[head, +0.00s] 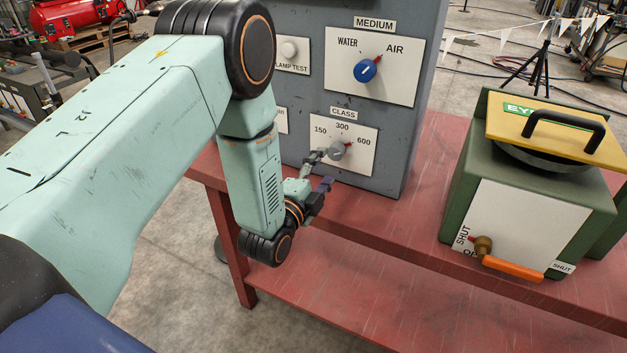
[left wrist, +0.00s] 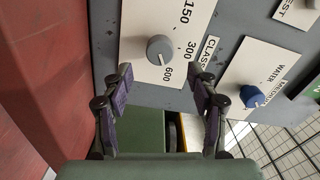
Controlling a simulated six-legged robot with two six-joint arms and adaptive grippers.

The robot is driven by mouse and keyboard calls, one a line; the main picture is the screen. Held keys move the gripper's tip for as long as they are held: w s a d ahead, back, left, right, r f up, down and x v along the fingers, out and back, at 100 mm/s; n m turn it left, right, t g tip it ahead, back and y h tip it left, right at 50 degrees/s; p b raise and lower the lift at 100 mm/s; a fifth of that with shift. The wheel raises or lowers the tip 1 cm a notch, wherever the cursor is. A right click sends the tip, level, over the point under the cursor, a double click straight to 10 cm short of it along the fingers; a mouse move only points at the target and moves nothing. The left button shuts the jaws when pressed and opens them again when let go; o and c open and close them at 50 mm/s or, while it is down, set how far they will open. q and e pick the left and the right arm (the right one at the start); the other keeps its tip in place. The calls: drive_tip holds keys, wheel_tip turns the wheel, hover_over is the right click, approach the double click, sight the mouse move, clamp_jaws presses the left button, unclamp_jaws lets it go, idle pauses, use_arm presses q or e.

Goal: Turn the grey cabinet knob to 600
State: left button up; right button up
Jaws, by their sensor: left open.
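The grey knob (head: 337,151) sits on the white CLASS plate (head: 358,165) of the grey cabinet, with 150, 300 and 600 marked around it. My left gripper (head: 322,170) is just in front of the plate, to the lower left of the knob. In the left wrist view the gripper (left wrist: 160,78) is open and empty, and the knob (left wrist: 160,48) shows ahead between the line of its two fingers, apart from both. My right gripper is out of view.
A blue MEDIUM knob (head: 365,70) and a lamp-test button (head: 289,49) are above on the cabinet (head: 400,130). The cabinet stands on a red bench (head: 400,225). A green box (head: 455,190) with a black-handled lid and an orange lever (head: 512,268) is at right.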

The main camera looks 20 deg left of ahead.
use_arm(q)
drive_tip(key=shift+s+a, duration=0.1)
drive_tip(key=shift+s, duration=2.15)
drive_tip(key=s+f+n+g+b, duration=0.1)
drive_tip(key=s+f+n+g, duration=0.8)
drive_tip(key=f, duration=0.6)
drive_tip(key=s+f+n+g+b, duration=0.3)
drive_tip(key=s+f, duration=0.3)
drive_tip(key=s, duration=0.7)
drive_tip(key=s+d+f+n+g+b, duration=0.1)
drive_tip(key=s+f+n+g+b, duration=0.2)
drive_tip(key=s, duration=1.1)
wheel_tip(320, 180, down, 4)
drive_tip(key=n+g, duration=0.1)
drive_tip(key=g, duration=0.2)
drive_tip(key=shift+d+y, duration=0.3)
